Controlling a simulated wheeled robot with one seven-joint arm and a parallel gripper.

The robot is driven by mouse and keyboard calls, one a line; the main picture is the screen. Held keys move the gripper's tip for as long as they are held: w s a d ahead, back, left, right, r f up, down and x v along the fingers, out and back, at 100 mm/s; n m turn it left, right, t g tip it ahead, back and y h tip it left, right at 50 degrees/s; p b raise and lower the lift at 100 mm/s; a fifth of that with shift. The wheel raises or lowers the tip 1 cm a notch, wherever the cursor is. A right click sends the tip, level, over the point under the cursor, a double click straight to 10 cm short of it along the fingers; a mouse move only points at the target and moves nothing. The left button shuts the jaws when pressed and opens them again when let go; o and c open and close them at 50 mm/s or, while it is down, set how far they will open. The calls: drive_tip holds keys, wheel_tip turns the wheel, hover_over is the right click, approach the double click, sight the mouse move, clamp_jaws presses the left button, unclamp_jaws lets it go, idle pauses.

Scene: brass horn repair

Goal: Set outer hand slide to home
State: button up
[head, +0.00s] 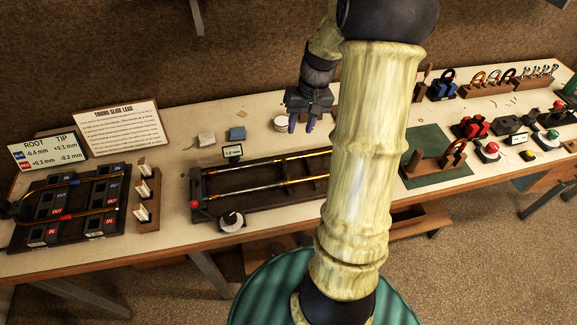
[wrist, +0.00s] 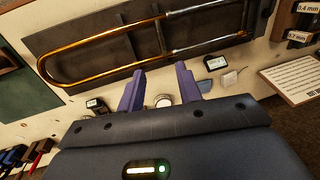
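The outer hand slide, a long U of brass tubing (wrist: 85,79), lies along a dark bed (wrist: 100,45) on the bench. In the wrist view its bend is at the left, and silver tubing shows toward the right. In the head view the two tubes (head: 300,183) run along the bed (head: 225,186), and my arm hides the right end. My gripper (head: 302,123) is above the bench behind the bed, apart from the slide. Its two purple fingers are spread with nothing between them, also in the wrist view (wrist: 158,78).
A small display (head: 233,151) stands behind the bed, and a round dial (head: 232,220) sits in front. A white-topped tin (head: 282,124) is near my fingers. A slotted board (head: 70,208) is at left; a green mat (head: 424,142) and horn parts are at right.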

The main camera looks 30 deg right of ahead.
sight(287, 170)
drive_tip(key=a+f+p, duration=0.1)
drive_tip(key=f, duration=0.4)
drive_tip(key=a+f+p, duration=0.1)
drive_tip(key=f, duration=0.5)
drive_tip(key=w+a+f, duration=0.1)
drive_tip(key=f, duration=0.5)
drive_tip(key=shift+a+p, duration=0.15)
drive_tip(key=shift+p, duration=0.25)
clamp_jaws()
